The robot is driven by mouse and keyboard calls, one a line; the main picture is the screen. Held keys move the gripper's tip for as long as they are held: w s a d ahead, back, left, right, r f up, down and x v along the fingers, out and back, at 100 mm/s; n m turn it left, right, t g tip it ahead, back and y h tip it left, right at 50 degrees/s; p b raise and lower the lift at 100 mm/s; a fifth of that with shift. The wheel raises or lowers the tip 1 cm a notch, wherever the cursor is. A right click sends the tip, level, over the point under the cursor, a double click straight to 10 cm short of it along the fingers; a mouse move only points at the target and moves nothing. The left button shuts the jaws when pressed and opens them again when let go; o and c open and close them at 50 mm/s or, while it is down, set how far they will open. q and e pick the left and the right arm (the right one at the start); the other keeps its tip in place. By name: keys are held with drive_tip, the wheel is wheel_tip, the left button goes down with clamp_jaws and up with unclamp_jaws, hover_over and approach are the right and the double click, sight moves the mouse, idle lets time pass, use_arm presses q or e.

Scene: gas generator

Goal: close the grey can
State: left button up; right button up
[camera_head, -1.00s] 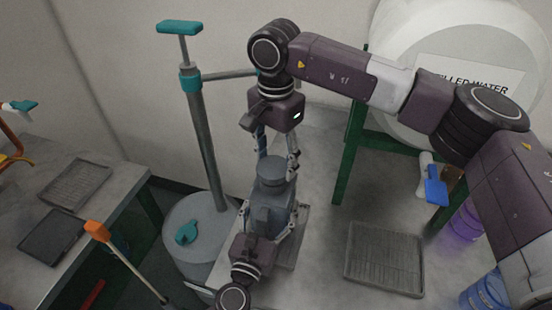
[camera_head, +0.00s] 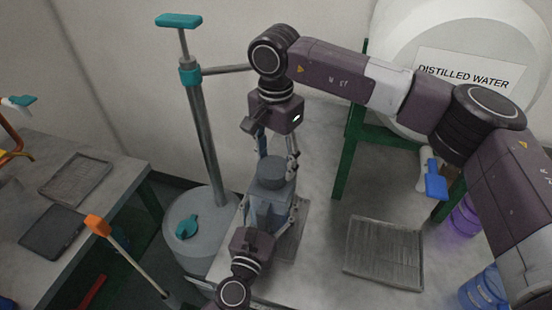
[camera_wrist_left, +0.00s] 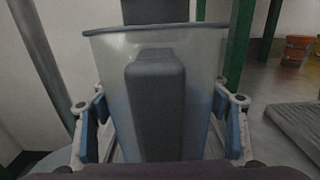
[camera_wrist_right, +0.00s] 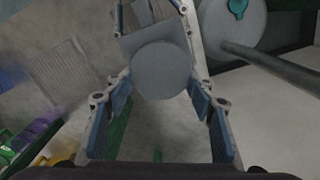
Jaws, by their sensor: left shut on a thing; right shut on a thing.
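The grey can (camera_head: 270,212) stands upright on the grey table. My left gripper (camera_head: 271,205) is shut on the can's body, one finger on each side. The left wrist view shows the translucent can (camera_wrist_left: 105,65) up close, its dark block-shaped part (camera_wrist_left: 155,105) facing me. My right gripper (camera_head: 277,153) points down from above and is shut on the round grey lid (camera_head: 272,168). The lid (camera_wrist_right: 160,70) lies between its fingers in the right wrist view. The lid is at the can's top; I cannot tell whether it is fully seated.
A hand pump (camera_head: 205,130) rises from a grey drum (camera_head: 205,240) on the left. A ribbed tray (camera_head: 385,253) lies right of the can. Behind stand a green frame (camera_head: 346,155) and a distilled water tank (camera_head: 395,35). The table between can and tray is clear.

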drive_tip(key=shift+f, duration=0.45)
